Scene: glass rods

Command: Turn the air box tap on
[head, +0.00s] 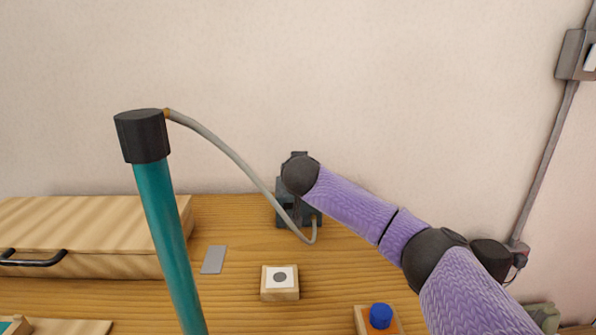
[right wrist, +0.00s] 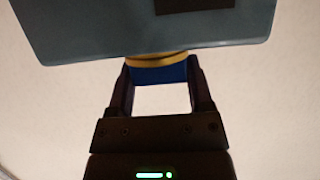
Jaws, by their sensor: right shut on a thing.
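The air box (head: 282,208) is a dark blue-grey box standing at the back of the wooden table, by the wall. Its grey-blue body (right wrist: 150,28) fills the top of the right wrist view. The blue tap (right wrist: 158,75) with a brass ring sits on the box's near edge in that view. My right gripper (right wrist: 160,80) is shut on the tap, one finger on each side. In the head view my right arm reaches in from the right and hides the gripper, the tap and part of the box. My left gripper is not in view.
A grey hose (head: 232,153) links the box to a tall teal tube (head: 165,235) with a black cap. A wooden case (head: 85,222) lies left. A small block (head: 280,294) with a dark dot and a blue knob (head: 380,316) on a wooden base stand in front.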

